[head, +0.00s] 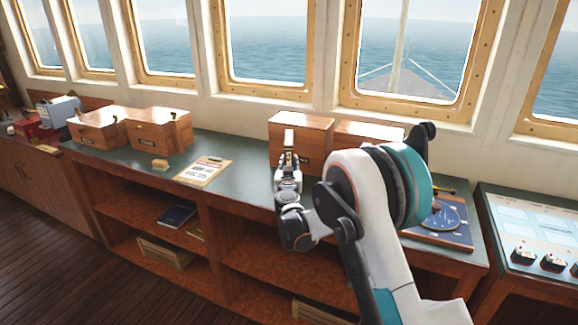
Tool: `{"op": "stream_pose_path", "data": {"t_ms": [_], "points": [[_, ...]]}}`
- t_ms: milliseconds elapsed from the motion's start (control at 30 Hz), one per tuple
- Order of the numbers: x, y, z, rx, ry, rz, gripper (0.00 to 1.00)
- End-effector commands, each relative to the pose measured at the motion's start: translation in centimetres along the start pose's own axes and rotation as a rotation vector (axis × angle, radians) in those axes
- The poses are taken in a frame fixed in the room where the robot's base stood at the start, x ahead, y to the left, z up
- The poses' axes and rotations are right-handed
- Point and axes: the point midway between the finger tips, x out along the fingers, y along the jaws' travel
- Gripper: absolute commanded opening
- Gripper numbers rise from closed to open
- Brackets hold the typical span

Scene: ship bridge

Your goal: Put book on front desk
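A dark blue book (177,216) lies flat on the upper shelf under the desk, left of the middle. The front desk (228,150) has a dark green top and runs along below the windows. My gripper (289,143) is over the desk, in front of a wooden box and to the right of the book. Its fingertips point up in the picture, and I cannot tell whether they are apart. I see nothing held in it. My arm hides part of the right side of the desk.
A clipboard (204,171) and a small tan block (160,164) lie on the desk. Wooden boxes stand at the left (158,132) and behind my gripper (300,138). A control console (535,235) stands at the right. Desk top between clipboard and boxes is clear.

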Motion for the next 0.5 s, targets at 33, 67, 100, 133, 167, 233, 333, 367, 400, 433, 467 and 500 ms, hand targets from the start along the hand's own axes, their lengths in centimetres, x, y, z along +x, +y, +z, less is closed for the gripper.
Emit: {"op": "stream_pose_path", "data": {"t_ms": [33, 67, 100, 133, 167, 233, 333, 367, 400, 433, 467, 500], "points": [[0.01, 0.0, -0.03, 0.0, 0.0, 0.0, 0.0], [0.01, 0.0, 0.03, 0.0, 0.0, 0.0, 0.0], [0.01, 0.0, 0.16, 0.0, 0.0, 0.0, 0.0], [0.01, 0.0, 0.26, 0.0, 0.0, 0.0, 0.0], [0.0, 0.0, 0.28, 0.0, 0.0, 0.0, 0.29], [0.01, 0.0, 0.22, 0.0, 0.0, 0.0, 0.45], [0.01, 0.0, 0.21, 0.0, 0.0, 0.0, 0.45], [0.01, 0.0, 0.2, 0.0, 0.0, 0.0, 0.45], [0.01, 0.0, 0.2, 0.0, 0.0, 0.0, 0.45], [0.01, 0.0, 0.2, 0.0, 0.0, 0.0, 0.45], [0.01, 0.0, 0.2, 0.0, 0.0, 0.0, 0.45], [0.01, 0.0, 0.19, 0.0, 0.0, 0.0, 0.45]]}}
